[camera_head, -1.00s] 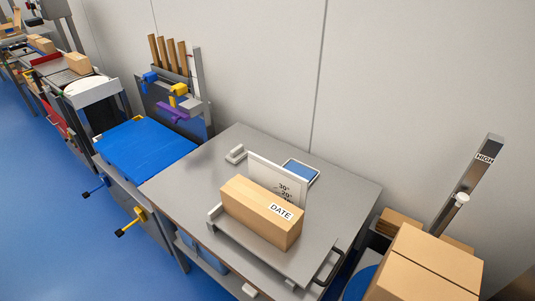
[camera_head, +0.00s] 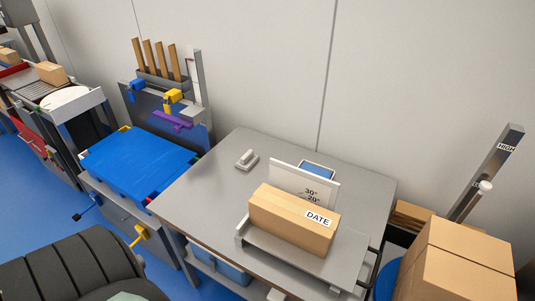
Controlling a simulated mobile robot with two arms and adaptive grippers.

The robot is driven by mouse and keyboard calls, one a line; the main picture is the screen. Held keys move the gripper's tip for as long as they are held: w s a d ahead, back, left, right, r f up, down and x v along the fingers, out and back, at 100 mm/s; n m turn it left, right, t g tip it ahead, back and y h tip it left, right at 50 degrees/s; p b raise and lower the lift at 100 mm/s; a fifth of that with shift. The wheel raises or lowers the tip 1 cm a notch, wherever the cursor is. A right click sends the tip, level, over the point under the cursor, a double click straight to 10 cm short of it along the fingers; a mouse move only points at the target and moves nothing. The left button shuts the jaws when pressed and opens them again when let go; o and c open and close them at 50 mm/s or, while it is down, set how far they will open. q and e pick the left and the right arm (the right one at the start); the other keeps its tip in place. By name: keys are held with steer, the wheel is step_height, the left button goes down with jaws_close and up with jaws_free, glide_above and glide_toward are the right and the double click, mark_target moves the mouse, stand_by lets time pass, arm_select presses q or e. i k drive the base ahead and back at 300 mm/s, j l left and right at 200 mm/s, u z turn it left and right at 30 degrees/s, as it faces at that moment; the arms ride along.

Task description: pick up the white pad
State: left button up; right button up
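No thing is clearly a white pad. A small pale block with a raised top (camera_head: 246,160) lies on the grey table (camera_head: 208,188), near its back left; I cannot tell if it is the pad. A small white piece (camera_head: 275,295) shows low at the table's front, partly cut off by the frame. A round white surface (camera_head: 66,97) sits on the equipment at the left. Neither gripper's fingers show in the head view.
A cardboard box marked DATE (camera_head: 292,222) sits on a grey holder before a white angle plate (camera_head: 325,185). A blue-topped stand (camera_head: 138,160) is left. Large cartons (camera_head: 455,262) and a post marked HIGH (camera_head: 490,170) are right.

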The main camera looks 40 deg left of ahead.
mark_target(249, 159)
steer(key=k+j+z, duration=0.1)
steer(key=j, duration=0.35)
steer(key=k+j+z, duration=0.1)
steer(key=k+j, duration=0.15)
steer(key=j, duration=0.25)
steer(key=k+j, duration=0.2)
steer(key=j, duration=0.2)
steer(key=k+j+z, duration=0.15)
steer(key=j, duration=0.3)
steer(key=k+j+z, duration=0.1)
steer(key=k+j, duration=0.15)
steer(key=j, duration=0.2)
steer(key=k+j+z, duration=0.1)
steer(key=k+j, duration=0.15)
steer(key=j, duration=0.15)
